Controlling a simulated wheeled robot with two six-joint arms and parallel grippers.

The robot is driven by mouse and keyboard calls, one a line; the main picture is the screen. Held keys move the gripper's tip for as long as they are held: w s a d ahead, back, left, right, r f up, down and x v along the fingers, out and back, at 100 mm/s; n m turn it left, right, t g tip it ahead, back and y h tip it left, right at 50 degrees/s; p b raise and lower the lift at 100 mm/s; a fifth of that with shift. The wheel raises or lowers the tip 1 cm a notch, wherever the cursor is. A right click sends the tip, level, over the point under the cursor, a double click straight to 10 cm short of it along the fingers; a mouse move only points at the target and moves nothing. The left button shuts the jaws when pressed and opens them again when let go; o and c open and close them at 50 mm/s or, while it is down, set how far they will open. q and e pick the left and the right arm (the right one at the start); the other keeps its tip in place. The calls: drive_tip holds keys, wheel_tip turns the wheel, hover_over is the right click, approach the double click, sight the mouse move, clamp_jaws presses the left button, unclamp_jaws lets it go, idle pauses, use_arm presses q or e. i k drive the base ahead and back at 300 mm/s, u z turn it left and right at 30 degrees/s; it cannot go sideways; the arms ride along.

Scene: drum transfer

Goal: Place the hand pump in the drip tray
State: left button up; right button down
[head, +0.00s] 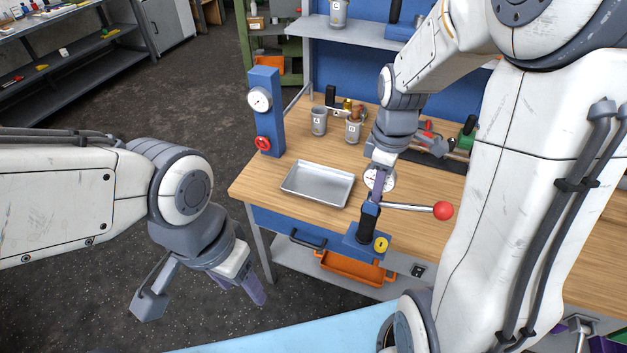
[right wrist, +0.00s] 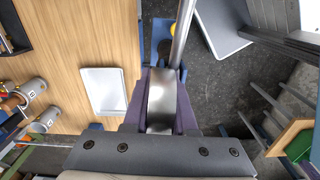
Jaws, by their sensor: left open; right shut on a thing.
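The hand pump (head: 367,230) has a blue base, a black body and a lever with a red ball. My right gripper (head: 377,190) is shut on its upper part; the right wrist view shows a metal part (right wrist: 160,100) between the fingers. The pump looks upright at the table's front edge, its base overlapping the edge in the picture; I cannot tell its height. The silver drip tray (head: 318,184) lies empty on the table, left of and behind the pump. It also shows in the right wrist view (right wrist: 103,92). My left gripper (head: 204,297) is open and empty over the floor.
A blue post with gauge and red valve (head: 265,112) stands behind the tray at left. Metal cups (head: 319,121) stand behind the tray. An orange bin (head: 355,268) sits below the tabletop.

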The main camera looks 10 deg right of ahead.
sight(307, 182)
drive_tip(key=i, duration=0.85)
